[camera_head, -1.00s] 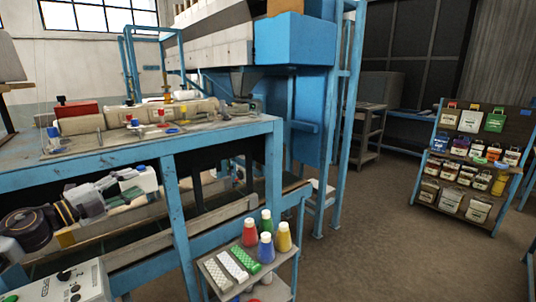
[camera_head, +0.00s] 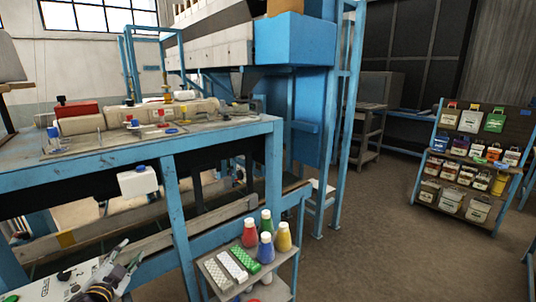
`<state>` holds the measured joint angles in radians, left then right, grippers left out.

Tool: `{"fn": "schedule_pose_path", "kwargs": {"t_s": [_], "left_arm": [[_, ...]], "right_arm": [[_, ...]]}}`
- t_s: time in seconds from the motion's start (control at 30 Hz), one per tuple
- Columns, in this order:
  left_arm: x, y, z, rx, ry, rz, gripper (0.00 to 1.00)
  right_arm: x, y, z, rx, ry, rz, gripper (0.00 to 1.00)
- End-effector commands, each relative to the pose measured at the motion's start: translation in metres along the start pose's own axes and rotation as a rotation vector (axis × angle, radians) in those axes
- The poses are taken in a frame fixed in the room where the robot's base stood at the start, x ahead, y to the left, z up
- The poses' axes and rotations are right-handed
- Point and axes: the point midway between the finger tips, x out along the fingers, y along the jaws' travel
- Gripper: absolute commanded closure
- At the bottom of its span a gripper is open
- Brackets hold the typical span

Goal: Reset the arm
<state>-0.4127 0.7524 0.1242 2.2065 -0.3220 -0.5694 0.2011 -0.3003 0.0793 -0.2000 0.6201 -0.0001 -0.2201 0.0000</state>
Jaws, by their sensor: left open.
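My left gripper (camera_head: 128,255) is at the bottom left of the head view, pointing up and to the right. Its jaws are open and nothing shows between them. It is low, in front of the blue workbench and over part of a pale control box (camera_head: 62,287). A white block with a blue top (camera_head: 138,182) is at the front of the bench, just under the tabletop edge, apart from and above the gripper. My right gripper is not in view.
The blue-framed bench (camera_head: 225,133) holds rolls, spools and small parts. A rack of small sacks (camera_head: 468,165) stands at the far right. The floor between is clear.

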Motion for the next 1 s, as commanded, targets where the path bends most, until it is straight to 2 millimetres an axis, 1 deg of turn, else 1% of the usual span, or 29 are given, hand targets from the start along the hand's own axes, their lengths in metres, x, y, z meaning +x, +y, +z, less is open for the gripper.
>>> {"fn": "schedule_pose_path", "kwargs": {"t_s": [0.03,0.17,0.3,0.37,0.5,0.67,0.8,0.9,1.0], "left_arm": [[-0.006,0.013,0.008,-0.035,-0.044,0.013,0.57],[-0.022,0.043,0.026,-0.108,-0.157,0.052,0.57],[-0.043,0.077,0.042,-0.183,-0.279,0.106,0.57],[-0.054,0.092,0.046,-0.215,-0.33,0.132,0.57],[-0.08,0.127,0.055,-0.282,-0.447,0.202,0.57],[-0.114,0.167,0.058,-0.354,-0.575,0.297,0.57],[-0.146,0.199,0.055,-0.411,-0.679,0.39,0.57],[-0.168,0.218,0.05,-0.443,-0.742,0.455,0.57],[-0.186,0.232,0.045,-0.466,-0.788,0.508,0.57]], "right_arm": [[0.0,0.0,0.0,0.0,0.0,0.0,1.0],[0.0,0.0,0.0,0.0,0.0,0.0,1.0],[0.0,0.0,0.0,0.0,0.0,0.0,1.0],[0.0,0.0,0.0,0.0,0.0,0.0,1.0],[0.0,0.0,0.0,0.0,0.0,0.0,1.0],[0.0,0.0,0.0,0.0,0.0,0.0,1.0],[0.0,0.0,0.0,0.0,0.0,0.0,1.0],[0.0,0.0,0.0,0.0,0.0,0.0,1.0],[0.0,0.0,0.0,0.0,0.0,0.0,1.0]]}}
